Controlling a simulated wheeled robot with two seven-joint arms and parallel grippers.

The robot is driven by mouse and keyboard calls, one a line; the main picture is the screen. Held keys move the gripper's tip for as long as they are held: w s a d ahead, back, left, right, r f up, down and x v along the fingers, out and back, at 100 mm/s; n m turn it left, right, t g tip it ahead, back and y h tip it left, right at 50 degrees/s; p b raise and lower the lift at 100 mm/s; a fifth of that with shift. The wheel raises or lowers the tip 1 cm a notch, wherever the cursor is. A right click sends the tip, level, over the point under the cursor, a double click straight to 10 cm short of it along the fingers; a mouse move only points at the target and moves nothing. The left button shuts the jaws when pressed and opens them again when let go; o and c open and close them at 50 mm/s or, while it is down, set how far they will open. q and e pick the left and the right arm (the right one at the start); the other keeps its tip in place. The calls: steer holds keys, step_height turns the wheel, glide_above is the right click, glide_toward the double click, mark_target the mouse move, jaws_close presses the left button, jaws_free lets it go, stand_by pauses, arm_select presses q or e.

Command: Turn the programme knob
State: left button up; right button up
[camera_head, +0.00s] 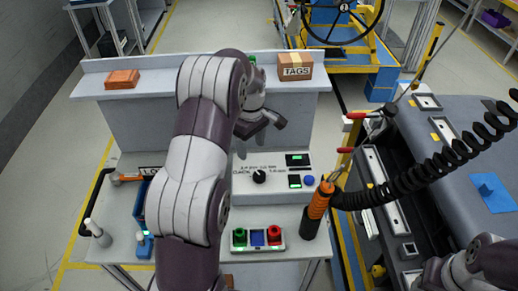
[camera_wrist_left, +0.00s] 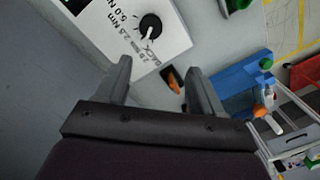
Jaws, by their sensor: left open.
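The programme knob (camera_head: 259,176) is a black round knob with a pale pointer mark, on a white panel with printed settings. It also shows at the top of the left wrist view (camera_wrist_left: 150,26), beyond the fingertips, where the printed torque values around it are legible. My left gripper (camera_head: 266,122) hangs above and behind the panel in the head view. In the left wrist view its two fingers (camera_wrist_left: 157,72) are spread apart with nothing between them, and they stand clear of the knob. My left arm hides part of the bench. My right gripper is not visible; only part of an arm shows at lower right.
A button box (camera_head: 257,239) sits in front, an orange-and-black tool (camera_head: 317,208) to the right. A TAGS box (camera_head: 295,66) and orange block (camera_head: 122,79) stand on the upper shelf.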

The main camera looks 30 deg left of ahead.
arm_select(q)
steer(key=s+a+r+n+h+p, duration=0.2)
steer(key=s+a+n+h+p, duration=0.15)
steer(key=p, duration=0.35)
steer(key=n+t+p, duration=0.2)
steer(key=n, duration=0.1)
glide_toward(259, 175)
steer(key=f, duration=0.1)
steer(key=shift+h, duration=0.35)
steer(key=p+x, duration=0.2)
steer(key=x, duration=0.5)
steer(key=shift+w+a+f, duration=0.1)
steer(key=shift+a+f, duration=0.05)
steer(key=shift+f, duration=0.1)
steer(key=shift+d, duration=0.2)
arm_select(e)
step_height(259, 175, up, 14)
